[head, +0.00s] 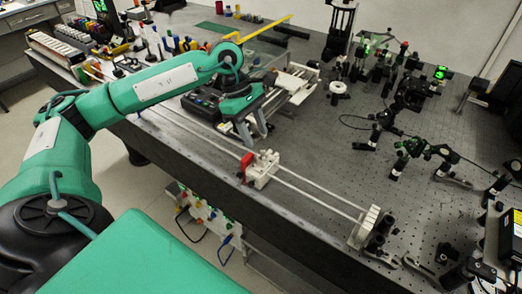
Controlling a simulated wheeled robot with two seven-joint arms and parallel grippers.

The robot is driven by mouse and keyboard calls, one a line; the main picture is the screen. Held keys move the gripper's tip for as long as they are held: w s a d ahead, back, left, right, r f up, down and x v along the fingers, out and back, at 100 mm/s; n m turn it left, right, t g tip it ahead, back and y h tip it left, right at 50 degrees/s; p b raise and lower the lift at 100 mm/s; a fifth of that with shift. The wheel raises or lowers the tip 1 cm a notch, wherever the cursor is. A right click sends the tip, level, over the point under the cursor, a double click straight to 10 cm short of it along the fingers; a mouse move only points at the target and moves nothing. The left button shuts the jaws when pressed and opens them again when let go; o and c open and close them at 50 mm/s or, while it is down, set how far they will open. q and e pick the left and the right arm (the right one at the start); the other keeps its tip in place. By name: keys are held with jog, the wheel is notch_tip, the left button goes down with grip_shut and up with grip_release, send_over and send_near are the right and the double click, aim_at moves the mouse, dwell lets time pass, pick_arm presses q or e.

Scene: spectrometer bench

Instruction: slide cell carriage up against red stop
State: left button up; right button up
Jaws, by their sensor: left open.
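A white block that looks like the cell carriage (264,170) sits on the two pale rails (315,189) near the bench's front edge. A red upright piece that looks like the red stop (246,166) stands at the carriage's left side. I cannot tell whether the two touch or a thin gap lies between them. My left gripper (256,138) is open, with its fingers pointing down, just behind and above the carriage and red piece. It appears empty and apart from both. My right gripper is not in view.
A white end block (365,226) holds the rails at the right. Black optics mounts (413,150) crowd the right of the perforated bench (330,135). A dark device (203,104) stands behind my left forearm. The bench behind the rails' right half is mostly clear.

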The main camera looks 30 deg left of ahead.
pick_arm(q)
jog(key=v, duration=0.6)
jog(key=shift+b, duration=0.35)
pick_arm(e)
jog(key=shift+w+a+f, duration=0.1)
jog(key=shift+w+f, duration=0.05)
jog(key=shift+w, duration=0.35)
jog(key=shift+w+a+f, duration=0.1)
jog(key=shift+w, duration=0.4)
pick_arm(q)
jog(key=shift+a, duration=0.1)
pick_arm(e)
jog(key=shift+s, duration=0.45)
pick_arm(q)
jog(key=shift+f, duration=0.1)
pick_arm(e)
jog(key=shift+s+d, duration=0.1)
